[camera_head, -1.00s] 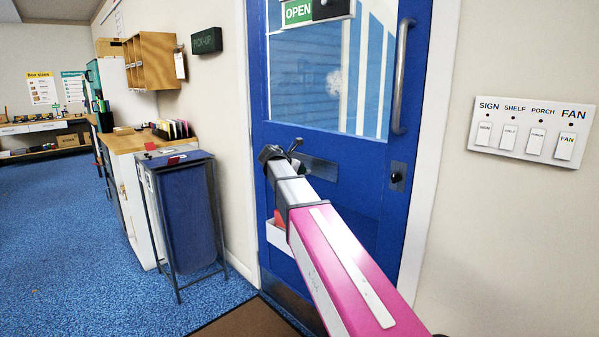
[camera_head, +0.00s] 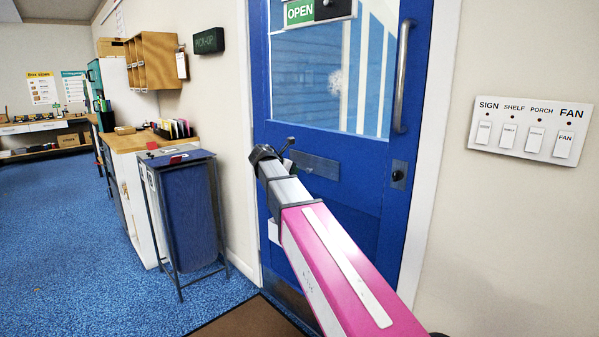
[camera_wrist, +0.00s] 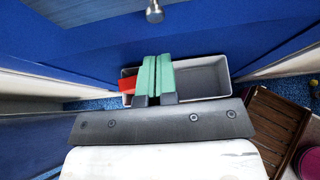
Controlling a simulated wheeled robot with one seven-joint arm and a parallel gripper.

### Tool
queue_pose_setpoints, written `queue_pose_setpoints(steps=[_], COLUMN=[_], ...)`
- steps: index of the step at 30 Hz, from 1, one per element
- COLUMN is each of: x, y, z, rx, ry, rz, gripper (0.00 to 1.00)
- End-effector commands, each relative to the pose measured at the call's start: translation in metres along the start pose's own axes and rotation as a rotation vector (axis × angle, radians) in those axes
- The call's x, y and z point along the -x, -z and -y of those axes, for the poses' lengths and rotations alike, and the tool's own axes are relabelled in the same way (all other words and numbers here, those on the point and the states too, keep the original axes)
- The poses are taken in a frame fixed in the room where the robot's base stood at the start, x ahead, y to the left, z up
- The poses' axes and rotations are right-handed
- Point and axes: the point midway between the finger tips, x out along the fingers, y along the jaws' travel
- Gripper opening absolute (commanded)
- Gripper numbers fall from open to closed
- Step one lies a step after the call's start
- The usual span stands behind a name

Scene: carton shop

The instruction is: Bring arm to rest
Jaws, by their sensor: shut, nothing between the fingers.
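My arm reaches out in front of the blue door (camera_head: 340,215) in the head view. Its dark wrist end (camera_head: 264,153) is before the door's left part, and the fingers are hidden there. In the wrist view my gripper (camera_wrist: 157,58) shows two green fingers side by side, shut with nothing between them. Below them is an open pale tray (camera_wrist: 205,78) with a red item (camera_wrist: 127,82) at its left end; the fingers cover part of the tray.
A blue bin in a dark frame (camera_head: 188,215) stands left of the door, beside a wood-topped cabinet (camera_head: 130,142). A switch panel (camera_head: 530,130) is on the right wall. The door has a long handle (camera_head: 403,75). Blue floor (camera_head: 70,240) at left is open.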

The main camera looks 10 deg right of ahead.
Motion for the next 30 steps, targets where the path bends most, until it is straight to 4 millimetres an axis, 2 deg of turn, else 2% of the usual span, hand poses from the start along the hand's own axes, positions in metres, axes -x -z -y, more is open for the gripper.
queue_pose_setpoints(steps=[3,9,16,19,22,30], x=[0.027,0.061,0.077,0.069,0.048,-0.019], y=[0.001,0.002,0.004,0.017,0.046,0.159], z=[0.001,0.001,0.002,0.009,0.023,0.086], rx=[-0.001,-0.001,-0.006,-0.049,-0.154,-0.626], ry=[-0.002,-0.001,0.002,0.005,0.015,0.142], rz=[0.000,0.001,-0.003,-0.029,-0.092,-0.341], gripper=[0.00,0.00,0.00,0.00,0.00,0.00])
